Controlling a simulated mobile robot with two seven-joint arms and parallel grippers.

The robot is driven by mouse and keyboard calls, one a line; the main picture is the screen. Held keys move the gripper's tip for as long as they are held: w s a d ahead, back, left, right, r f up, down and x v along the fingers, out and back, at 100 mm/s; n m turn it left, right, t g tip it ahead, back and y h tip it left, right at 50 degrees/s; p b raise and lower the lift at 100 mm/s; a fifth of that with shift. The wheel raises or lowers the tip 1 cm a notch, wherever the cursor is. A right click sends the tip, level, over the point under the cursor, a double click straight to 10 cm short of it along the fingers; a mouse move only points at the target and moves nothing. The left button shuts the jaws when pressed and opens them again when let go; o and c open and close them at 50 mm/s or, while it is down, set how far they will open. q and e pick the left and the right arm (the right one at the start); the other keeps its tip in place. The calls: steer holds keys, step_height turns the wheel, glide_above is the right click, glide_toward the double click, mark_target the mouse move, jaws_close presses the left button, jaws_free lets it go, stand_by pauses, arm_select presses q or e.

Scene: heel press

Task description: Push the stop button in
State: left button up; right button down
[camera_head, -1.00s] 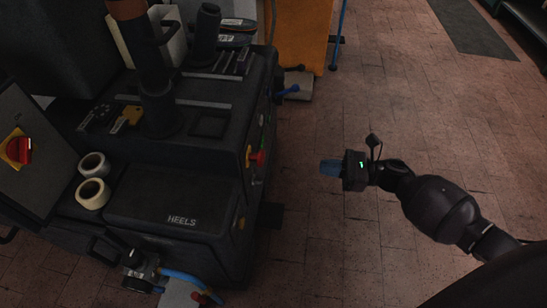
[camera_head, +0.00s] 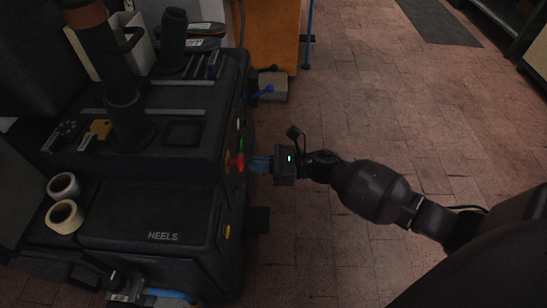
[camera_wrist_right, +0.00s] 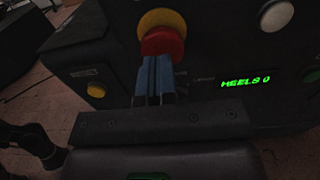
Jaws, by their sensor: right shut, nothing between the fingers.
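The red stop button (camera_head: 239,162) with its yellow collar sits on the right side face of the black heel press (camera_head: 150,205). In the right wrist view the red button (camera_wrist_right: 162,43) shows straight ahead, under the yellow collar (camera_wrist_right: 160,19). My right gripper (camera_head: 252,164) is shut and empty, its blue fingers pointing left at the button. In the right wrist view the blue fingertips (camera_wrist_right: 155,62) overlap the button's lower edge; I cannot tell whether they touch it. My left gripper is not in view.
A white round button (camera_wrist_right: 277,16) and a green display (camera_wrist_right: 246,82) lie right of the stop button. A yellow button (camera_wrist_right: 96,90) is lower left. Two tape rolls (camera_head: 64,216) rest on the press. The brick floor (camera_head: 400,120) to the right is clear.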

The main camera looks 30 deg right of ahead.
steer(key=shift+w+a, duration=0.3)
steer(key=shift+a, duration=0.15)
